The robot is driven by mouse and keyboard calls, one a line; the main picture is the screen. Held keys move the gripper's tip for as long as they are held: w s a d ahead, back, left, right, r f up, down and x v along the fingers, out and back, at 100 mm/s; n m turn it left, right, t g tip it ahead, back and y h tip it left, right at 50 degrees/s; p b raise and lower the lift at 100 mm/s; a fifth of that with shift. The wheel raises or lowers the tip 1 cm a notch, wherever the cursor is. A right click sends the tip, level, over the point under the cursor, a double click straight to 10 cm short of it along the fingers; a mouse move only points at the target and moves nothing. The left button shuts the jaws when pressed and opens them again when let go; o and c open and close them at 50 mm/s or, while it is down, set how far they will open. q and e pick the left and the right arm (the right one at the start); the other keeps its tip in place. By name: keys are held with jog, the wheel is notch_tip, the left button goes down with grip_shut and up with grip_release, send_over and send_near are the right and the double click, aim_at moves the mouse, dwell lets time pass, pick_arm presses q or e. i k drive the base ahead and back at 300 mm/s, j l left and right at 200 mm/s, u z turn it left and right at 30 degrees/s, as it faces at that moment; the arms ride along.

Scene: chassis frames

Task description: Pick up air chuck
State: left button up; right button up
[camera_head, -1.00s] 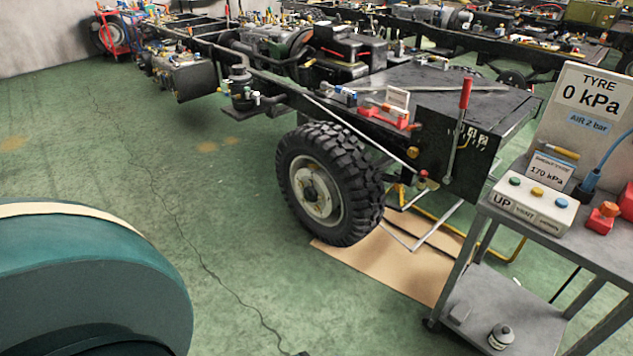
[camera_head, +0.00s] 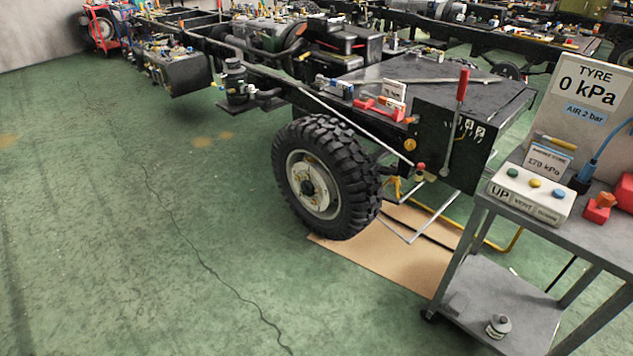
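A blue hose end with a dark blue fitting (camera_head: 580,184) stands on the grey cart's top at the right, behind the white button box; it looks like the air chuck, but the view is too coarse to be sure. Its light blue hose (camera_head: 610,142) curves up and out at the right edge. The tyre (camera_head: 324,178) is on the near wheel of the chassis. A sign (camera_head: 588,90) on the cart reads TYRE 0 kPa and AIR 2 bar. Neither of my grippers is in view.
The grey cart (camera_head: 600,228) holds a white button box (camera_head: 531,194), a 170 kPa card (camera_head: 548,161) and red-orange parts (camera_head: 600,207). The black chassis box (camera_head: 440,140) and tan floor sheet (camera_head: 385,255) lie left of it. Green floor (camera_head: 130,240) is open at left.

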aim_at(591, 166)
jog(key=i+l+u, duration=0.2)
jog(key=l, duration=0.65)
jog(key=l+u, duration=0.2)
jog(key=l, duration=0.65)
jog(key=k, duration=0.05)
